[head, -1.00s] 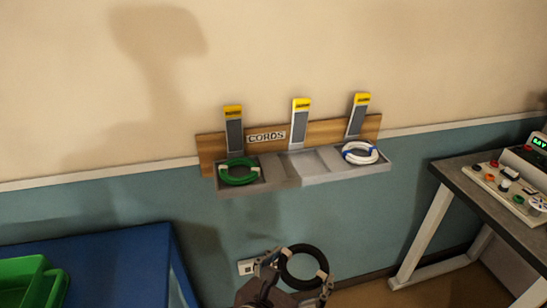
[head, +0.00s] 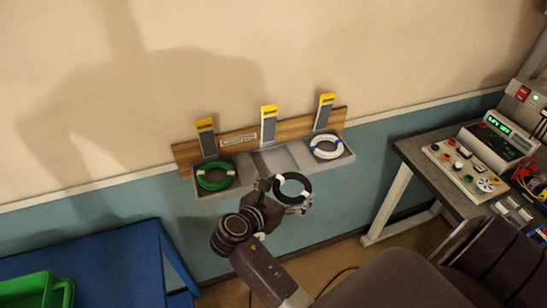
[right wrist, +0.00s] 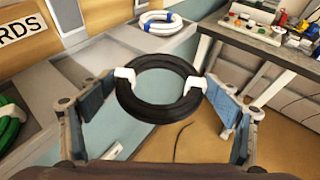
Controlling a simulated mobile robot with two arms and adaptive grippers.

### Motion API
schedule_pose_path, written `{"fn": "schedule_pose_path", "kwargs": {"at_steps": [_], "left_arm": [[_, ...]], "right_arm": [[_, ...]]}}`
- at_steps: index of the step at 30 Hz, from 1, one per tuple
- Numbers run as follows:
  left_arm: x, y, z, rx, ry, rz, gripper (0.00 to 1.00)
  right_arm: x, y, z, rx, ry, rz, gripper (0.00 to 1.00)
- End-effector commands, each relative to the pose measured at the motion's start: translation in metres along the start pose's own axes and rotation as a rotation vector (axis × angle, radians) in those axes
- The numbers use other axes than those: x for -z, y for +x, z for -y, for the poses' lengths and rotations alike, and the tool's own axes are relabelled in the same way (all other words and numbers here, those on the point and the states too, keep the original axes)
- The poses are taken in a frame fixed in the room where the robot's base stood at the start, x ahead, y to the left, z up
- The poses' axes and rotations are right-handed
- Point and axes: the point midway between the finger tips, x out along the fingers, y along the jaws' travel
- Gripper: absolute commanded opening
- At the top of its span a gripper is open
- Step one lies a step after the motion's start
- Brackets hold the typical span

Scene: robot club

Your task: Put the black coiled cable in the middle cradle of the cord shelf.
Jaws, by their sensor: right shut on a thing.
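The black coiled cable (head: 292,188) is a ring with white ties. My right gripper (head: 288,197) is shut on it and holds it up just in front of the cord shelf (head: 320,175). In the right wrist view the cable (right wrist: 160,110) sits between the two fingers (right wrist: 165,112), with its white ties at the fingertips. The middle cradle (head: 276,160) shows as an empty grey compartment; the cable and gripper are apart from it, in front and lower in the picture. My left gripper is not in view.
A green coil (head: 215,187) lies in the left cradle and a white coil (head: 326,153) in the right one. Yellow-topped grey uprights rise behind the cradles. A workbench (head: 420,155) with instruments stands at right. A blue table (head: 90,260) with a green bin (head: 38,290) is at lower left.

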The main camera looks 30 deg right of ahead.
Motion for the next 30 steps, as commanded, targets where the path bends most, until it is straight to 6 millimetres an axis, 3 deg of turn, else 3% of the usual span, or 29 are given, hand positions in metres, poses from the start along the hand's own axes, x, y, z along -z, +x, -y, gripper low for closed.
{"fn": "schedule_pose_path", "kwargs": {"at_steps": [3, 9, 11, 19, 26, 27, 30], "left_arm": [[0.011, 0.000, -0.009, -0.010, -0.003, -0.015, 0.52], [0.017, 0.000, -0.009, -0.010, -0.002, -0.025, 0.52], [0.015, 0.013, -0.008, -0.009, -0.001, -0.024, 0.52], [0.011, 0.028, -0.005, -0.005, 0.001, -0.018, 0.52], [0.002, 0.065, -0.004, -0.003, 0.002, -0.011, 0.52], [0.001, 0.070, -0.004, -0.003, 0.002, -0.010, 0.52], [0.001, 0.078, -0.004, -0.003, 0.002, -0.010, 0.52]], "right_arm": [[-0.010, 0.018, -0.029, 0.000, 0.002, 0.004, 0.55], [-0.021, 0.044, -0.067, 0.000, 0.002, 0.002, 0.55], [-0.016, 0.051, -0.073, -0.001, 0.003, 0.001, 0.55], [-0.022, 0.060, -0.088, -0.001, 0.002, 0.002, 0.55], [-0.026, 0.079, -0.115, -0.002, 0.004, 0.002, 0.55], [-0.021, 0.080, -0.113, -0.001, 0.000, 0.000, 0.51], [-0.017, 0.081, -0.113, -0.002, 0.001, 0.001, 0.50]]}}
